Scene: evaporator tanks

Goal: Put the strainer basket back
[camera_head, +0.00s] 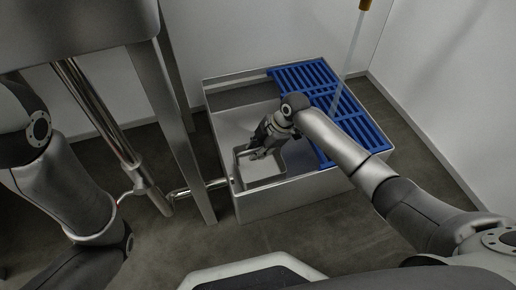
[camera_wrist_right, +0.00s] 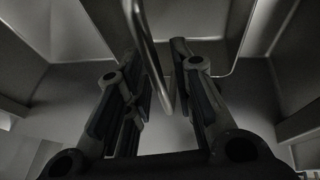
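The strainer basket (camera_head: 268,171) looks like a square grey metal container with a pale rim, in the front left part of the metal basin (camera_head: 300,195). My right gripper (camera_head: 258,153) reaches down over the basket from the right. In the right wrist view, the two fingers of my right gripper (camera_wrist_right: 156,65) stand apart. A thin bent metal bar, apparently the basket's handle (camera_wrist_right: 151,50), passes between them. I see no clear grip on the bar. My left arm shows at the left of the head view, but its gripper is out of view.
A blue slatted grate (camera_head: 352,125) covers the right part of the basin. Water appears to fall onto it from a brown-tipped spout (camera_head: 365,5). A metal tank leg (camera_head: 183,130) and a pipe (camera_head: 190,190) stand close left of the basin. White walls are behind.

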